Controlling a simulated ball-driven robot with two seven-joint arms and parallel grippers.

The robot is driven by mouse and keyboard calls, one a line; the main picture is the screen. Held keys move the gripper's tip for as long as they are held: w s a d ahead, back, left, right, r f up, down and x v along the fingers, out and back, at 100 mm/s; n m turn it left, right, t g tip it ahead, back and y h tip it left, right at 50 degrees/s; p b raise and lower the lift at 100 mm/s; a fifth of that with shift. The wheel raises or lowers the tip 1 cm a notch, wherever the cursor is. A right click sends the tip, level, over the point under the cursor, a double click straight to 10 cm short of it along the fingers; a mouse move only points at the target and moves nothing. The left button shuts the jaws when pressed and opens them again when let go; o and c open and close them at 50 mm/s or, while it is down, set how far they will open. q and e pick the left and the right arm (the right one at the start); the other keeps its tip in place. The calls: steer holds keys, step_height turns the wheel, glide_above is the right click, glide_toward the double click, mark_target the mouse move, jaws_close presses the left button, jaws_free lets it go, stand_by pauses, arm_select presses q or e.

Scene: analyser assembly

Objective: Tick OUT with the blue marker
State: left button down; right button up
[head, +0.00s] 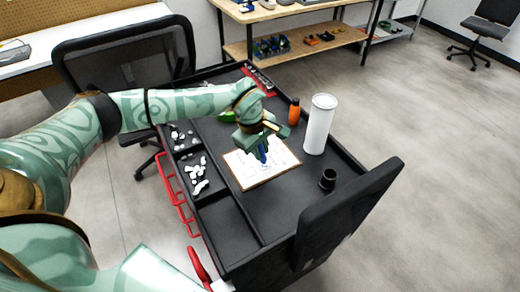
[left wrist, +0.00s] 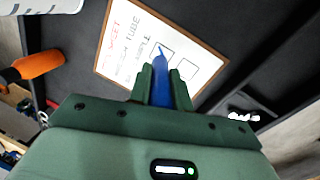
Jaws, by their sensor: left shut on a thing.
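The white sheet (head: 284,158) lies on a brown-edged clipboard (left wrist: 107,33) on the black cart top. I cannot read which box is OUT. My left gripper (head: 262,138) is over the sheet, shut on the blue marker (left wrist: 161,82), which points down at the paper. The marker (head: 263,156) shows below the fingers in the head view. Its tip is at the left box; I cannot tell whether it touches. My right gripper is not in view.
A white cylinder (head: 319,125) and an orange bottle (head: 294,112) stand right of the clipboard. A small black cup (head: 328,179) stands nearer the black panel (head: 345,215) at the cart's right end. Left compartments hold white pieces (head: 196,172). A black chair (head: 125,60) stands behind my left arm.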

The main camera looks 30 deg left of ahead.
arm_select(q)
steer(key=shift+r+p, duration=2.15)
steer(key=shift+r, duration=0.9)
